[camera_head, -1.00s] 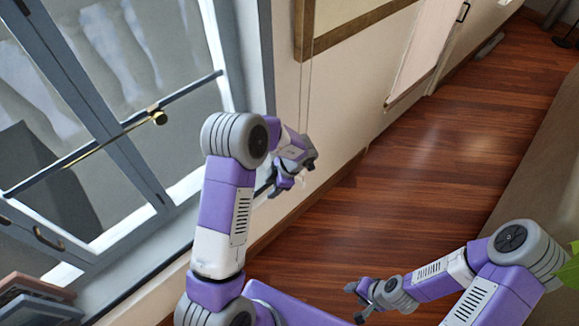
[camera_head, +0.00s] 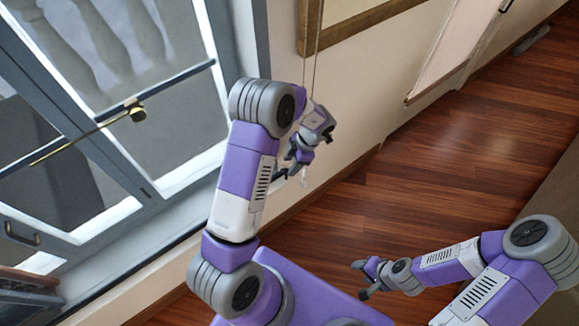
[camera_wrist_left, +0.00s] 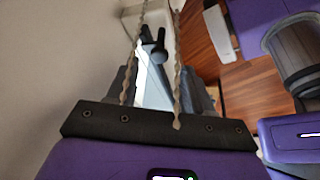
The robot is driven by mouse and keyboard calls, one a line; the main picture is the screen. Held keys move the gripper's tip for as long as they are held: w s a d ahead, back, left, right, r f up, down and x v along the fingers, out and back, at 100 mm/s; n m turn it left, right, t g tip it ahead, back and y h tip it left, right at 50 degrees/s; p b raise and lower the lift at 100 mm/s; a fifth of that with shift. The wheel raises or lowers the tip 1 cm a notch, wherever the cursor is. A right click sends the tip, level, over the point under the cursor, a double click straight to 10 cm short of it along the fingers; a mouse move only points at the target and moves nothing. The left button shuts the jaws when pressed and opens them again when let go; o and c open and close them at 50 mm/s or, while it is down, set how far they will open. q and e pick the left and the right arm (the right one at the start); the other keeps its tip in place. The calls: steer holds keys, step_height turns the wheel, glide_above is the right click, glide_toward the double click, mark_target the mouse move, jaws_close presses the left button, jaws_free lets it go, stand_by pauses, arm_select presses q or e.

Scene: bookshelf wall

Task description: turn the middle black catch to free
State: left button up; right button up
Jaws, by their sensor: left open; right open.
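My left gripper (camera_head: 297,170) is open beside the cream wall, right of the window frame. A small black knobbed part (camera_wrist_left: 150,45) shows beyond the fingertips, near a bright strip. It may be a black catch, but I cannot tell which one, or how it is turned. My right gripper (camera_head: 363,279) is open and empty over the wooden floor.
Thin cords (camera_head: 316,60) hang by my left gripper; beaded strands (camera_wrist_left: 177,70) cross the wrist view. Wooden floor (camera_head: 420,170) lies clear at right.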

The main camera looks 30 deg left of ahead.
mark_target(286, 171)
arm_select(q)
steer(key=shift+b+x, duration=0.4)
steer(key=shift+x, duration=1.1)
